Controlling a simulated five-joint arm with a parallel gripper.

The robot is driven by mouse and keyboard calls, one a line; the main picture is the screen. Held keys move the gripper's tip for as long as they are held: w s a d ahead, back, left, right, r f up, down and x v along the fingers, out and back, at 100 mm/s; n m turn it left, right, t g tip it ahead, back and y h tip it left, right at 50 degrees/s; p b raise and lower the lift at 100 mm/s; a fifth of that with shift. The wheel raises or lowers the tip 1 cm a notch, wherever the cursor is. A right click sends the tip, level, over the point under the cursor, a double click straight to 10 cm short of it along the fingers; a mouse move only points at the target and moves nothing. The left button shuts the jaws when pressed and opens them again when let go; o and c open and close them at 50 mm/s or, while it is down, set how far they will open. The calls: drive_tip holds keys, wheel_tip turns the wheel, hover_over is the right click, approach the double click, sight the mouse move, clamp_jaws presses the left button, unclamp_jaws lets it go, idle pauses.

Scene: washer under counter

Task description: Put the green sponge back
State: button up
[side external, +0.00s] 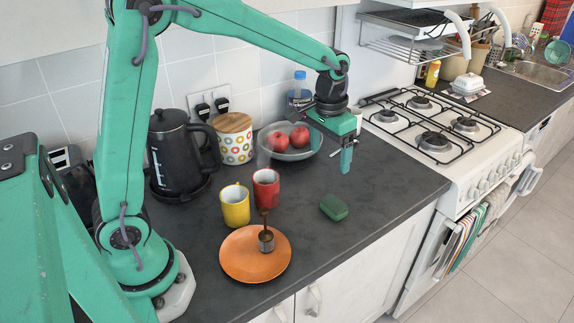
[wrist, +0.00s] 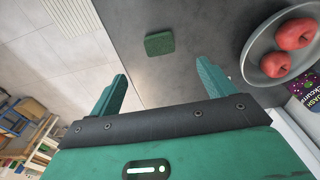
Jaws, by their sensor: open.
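The green sponge (side external: 334,207) lies flat on the dark counter (side external: 365,215), right of the orange plate, near the front edge. In the wrist view the sponge (wrist: 159,43) shows beyond the fingertips, between their lines and a little left of centre. My gripper (side external: 347,160) is above the counter beside the fruit bowl, higher than the sponge and behind it. In the wrist view my gripper (wrist: 162,78) has its two fingers wide apart with nothing between them.
A grey bowl (side external: 290,153) with red apples stands next to my gripper. A red mug (side external: 266,188), a yellow mug (side external: 235,206) and an orange plate (side external: 240,262) stand left of the sponge. A gas stove (side external: 445,125) is at the right. The counter around the sponge is clear.

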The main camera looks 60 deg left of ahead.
drive_tip(key=s+a+r+t, duration=0.1)
drive_tip(key=s+r+t, duration=0.1)
drive_tip(key=s, duration=0.8)
drive_tip(key=s+a+r+t, duration=0.1)
drive_tip(key=s+r, duration=0.4)
drive_tip(key=s, duration=0.6)
drive_tip(key=shift+s+a+r+t, duration=0.2)
drive_tip(key=shift+r+t, duration=0.05)
drive_tip(key=shift+t, duration=0.65)
